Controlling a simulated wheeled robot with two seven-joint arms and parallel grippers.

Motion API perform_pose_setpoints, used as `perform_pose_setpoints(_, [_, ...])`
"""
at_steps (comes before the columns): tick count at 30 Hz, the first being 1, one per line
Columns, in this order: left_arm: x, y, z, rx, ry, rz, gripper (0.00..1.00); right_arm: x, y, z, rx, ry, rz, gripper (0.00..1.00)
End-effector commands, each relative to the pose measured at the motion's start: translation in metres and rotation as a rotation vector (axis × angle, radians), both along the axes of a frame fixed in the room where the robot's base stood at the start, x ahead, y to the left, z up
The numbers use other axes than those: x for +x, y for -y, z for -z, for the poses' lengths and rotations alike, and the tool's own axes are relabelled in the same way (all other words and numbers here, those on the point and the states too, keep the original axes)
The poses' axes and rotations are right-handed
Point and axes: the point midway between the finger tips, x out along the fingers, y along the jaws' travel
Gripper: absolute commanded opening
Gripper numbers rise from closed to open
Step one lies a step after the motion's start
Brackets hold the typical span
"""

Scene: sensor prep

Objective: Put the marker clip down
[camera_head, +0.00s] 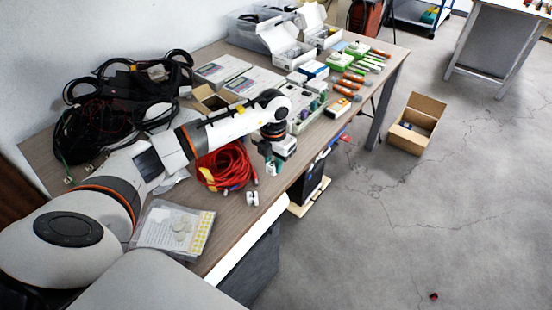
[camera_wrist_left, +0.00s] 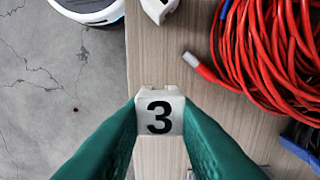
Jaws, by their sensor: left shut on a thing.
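The marker clip (camera_wrist_left: 160,113) is a small white piece with a black 3 on it. It sits between the green fingertips of my left gripper (camera_wrist_left: 160,117), which is shut on it, with the wood tabletop behind it. In the head view my left gripper (camera_head: 271,167) points down near the table's front edge, to the right of the red cable; I cannot tell the clip's height above the table. A second white clip (camera_head: 252,198) stands on the table near the front edge, and it also shows in the left wrist view (camera_wrist_left: 159,8). My right gripper is not in view.
A red cable coil (camera_head: 228,168) lies close beside the gripper. A clear flat case (camera_head: 172,229) lies at the near end of the table (camera_head: 232,222). Boxes and tools crowd the far end, and black cables (camera_head: 105,120) lie by the wall. Bare wood shows along the front edge.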

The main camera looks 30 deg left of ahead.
Motion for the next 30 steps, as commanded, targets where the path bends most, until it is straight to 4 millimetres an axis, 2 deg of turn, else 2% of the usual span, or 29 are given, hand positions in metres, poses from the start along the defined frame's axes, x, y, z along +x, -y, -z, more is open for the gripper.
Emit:
perform_pose_setpoints(5, [0.0, 0.0, 0.014, -0.001, -0.001, 0.002, 0.02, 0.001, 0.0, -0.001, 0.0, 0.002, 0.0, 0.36])
perform_pose_setpoints(12, [0.0, 0.0, 0.044, -0.001, -0.002, 0.002, 0.02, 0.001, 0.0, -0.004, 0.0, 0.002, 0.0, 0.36])
perform_pose_setpoints(23, [0.0, 0.0, 0.05, 0.0, 0.001, 0.004, 0.02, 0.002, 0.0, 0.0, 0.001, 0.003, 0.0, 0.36])
perform_pose_setpoints(24, [0.0, 0.0, 0.049, 0.0, 0.002, 0.004, 0.29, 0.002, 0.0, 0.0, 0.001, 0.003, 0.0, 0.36])
perform_pose_setpoints(25, [0.0, 0.0, 0.049, 0.0, 0.001, 0.003, 0.34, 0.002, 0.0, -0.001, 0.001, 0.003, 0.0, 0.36])
perform_pose_setpoints(30, [0.0, 0.0, 0.049, 0.0, 0.001, 0.003, 0.35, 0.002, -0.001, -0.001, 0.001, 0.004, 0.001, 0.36])
